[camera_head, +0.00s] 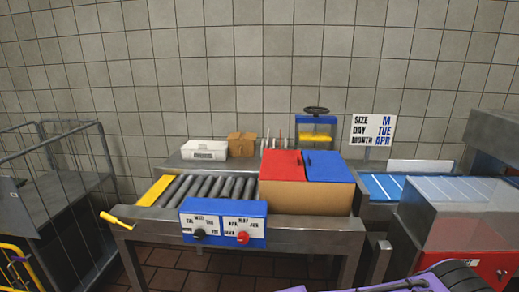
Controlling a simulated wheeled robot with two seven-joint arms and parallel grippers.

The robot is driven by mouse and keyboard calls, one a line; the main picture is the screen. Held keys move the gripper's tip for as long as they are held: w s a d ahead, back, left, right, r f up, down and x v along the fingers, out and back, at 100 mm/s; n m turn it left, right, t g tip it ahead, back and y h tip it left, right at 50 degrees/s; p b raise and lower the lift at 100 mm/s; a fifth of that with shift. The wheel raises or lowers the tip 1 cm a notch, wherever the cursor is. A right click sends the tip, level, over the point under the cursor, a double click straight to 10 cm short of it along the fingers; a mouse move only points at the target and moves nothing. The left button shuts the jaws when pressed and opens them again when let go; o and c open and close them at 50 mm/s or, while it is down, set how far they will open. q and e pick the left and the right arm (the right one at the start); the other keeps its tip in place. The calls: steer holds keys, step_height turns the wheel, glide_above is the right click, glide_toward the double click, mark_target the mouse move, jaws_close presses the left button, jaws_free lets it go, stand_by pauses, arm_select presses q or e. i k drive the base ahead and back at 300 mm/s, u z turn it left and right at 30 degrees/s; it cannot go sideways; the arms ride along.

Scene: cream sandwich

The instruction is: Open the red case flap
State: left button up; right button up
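The case (305,198) is a brown box standing on the right part of the metal table. Its red flap (281,165) covers the left half of the top and has a small red handle near its right edge. A blue flap (327,166) covers the right half. Both flaps look closed and lie about flat, so the inside of the case is hidden. Neither of my grippers shows. Purple and dark parts at the bottom right edge look like my own arm.
A roller conveyor (210,189) lies left of the case, with a blue control panel (224,222) in front. A white box (205,149) and a small cardboard box (241,144) stand behind. A sign (373,130) and blue conveyor (385,187) are at right. A wire cage (55,190) stands left.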

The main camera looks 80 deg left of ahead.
mark_target(280, 164)
steer(key=u, duration=0.85)
steer(key=k, duration=1.15)
steer(key=u, duration=1.6)
steer(key=i, duration=1.35)
steer(key=z, duration=0.25)
